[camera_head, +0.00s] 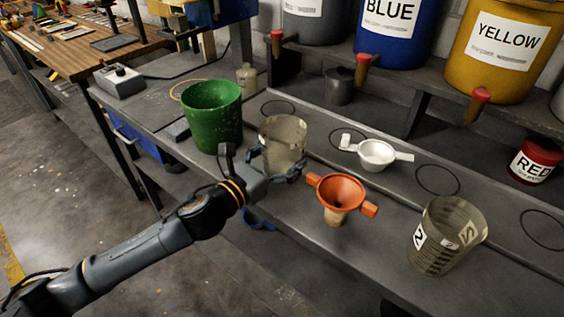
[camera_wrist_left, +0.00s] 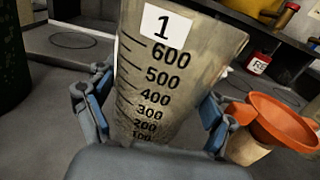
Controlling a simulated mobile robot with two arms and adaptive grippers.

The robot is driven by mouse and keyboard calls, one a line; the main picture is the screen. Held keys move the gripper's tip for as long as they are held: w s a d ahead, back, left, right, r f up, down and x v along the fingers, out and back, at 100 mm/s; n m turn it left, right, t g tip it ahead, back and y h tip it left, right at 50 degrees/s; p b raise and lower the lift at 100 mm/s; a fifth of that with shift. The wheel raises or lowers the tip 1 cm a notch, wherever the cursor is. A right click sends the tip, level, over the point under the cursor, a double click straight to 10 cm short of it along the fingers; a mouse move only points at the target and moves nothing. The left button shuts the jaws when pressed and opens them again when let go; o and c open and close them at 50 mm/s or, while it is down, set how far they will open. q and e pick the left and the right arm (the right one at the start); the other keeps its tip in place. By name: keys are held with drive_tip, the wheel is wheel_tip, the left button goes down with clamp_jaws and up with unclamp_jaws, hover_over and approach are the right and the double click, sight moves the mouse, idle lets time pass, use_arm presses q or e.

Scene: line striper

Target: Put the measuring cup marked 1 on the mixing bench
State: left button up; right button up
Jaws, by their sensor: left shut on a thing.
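The measuring cup marked 1 (camera_head: 284,135) stands upright at the mixing bench (camera_head: 292,212), between the green bucket and the orange funnel. In the left wrist view the cup (camera_wrist_left: 170,75) shows its white label with a 1 and black graduations up to 600. My left gripper (camera_head: 272,168) is shut around the cup, with a finger on either side; the fingers also show in the left wrist view (camera_wrist_left: 150,115). I cannot tell whether the cup's base touches the bench. A second measuring cup, marked 2 (camera_head: 447,237), stands at the right. My right gripper is not in view.
A green bucket (camera_head: 212,117) stands close left of the held cup. An orange funnel (camera_head: 338,192) is close right, and a white strainer (camera_head: 377,153) lies behind it. Blue (camera_head: 397,28) and yellow (camera_head: 507,45) drums sit on the shelf above. Outlined circles mark bare bench spots.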

use_arm(q)
drive_tip(key=shift+f, duration=1)
drive_tip(key=shift+f, duration=0.15)
drive_tip(key=o, duration=1.7)
drive_tip(key=shift+c, duration=0.2)
